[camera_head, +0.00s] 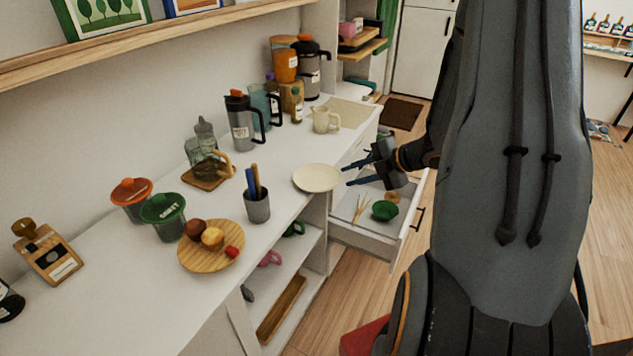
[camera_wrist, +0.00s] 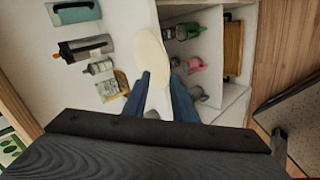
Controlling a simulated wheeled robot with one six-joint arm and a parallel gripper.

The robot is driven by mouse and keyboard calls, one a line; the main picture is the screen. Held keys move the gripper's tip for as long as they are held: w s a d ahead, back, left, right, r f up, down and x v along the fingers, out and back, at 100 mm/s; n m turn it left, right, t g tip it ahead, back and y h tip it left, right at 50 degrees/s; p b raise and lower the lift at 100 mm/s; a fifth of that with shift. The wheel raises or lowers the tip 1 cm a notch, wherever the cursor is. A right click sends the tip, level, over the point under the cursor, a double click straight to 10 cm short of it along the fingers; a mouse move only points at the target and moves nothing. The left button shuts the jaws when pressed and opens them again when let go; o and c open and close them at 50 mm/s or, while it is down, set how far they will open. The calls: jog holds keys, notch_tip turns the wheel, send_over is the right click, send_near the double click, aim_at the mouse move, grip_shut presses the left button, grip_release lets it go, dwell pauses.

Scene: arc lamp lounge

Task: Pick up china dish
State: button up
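The china dish, a cream oval plate (camera_head: 317,178), lies on the white counter at its front edge, just left of my gripper in the head view. My gripper (camera_head: 347,175) is open, with two blue fingers apart, over the side of the open drawer and pointing left at the dish. In the wrist view, the dish (camera_wrist: 151,55) lies ahead of my open gripper (camera_wrist: 159,76), its near end showing between the fingertips. I cannot tell whether a finger touches it.
An open drawer (camera_head: 365,240) holding a green bowl (camera_head: 385,210) juts out below my gripper. A cup with utensils (camera_head: 257,206) stands left of the dish. A cream pitcher (camera_head: 325,119) and a black-handled jug (camera_head: 241,122) stand farther back. Open shelves sit under the counter.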

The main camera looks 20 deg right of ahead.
jog(key=w+a+f+n+y+p, duration=0.1)
jog(key=w+a+f+p, duration=0.1)
jog(key=a+f, duration=0.2)
jog(key=shift+w+a+f+n, duration=0.2)
jog(key=shift+w+f+n, duration=0.15)
jog(key=shift+f, duration=0.25)
jog(key=shift+c, duration=0.4)
jog(key=shift+w, duration=0.1)
grip_shut()
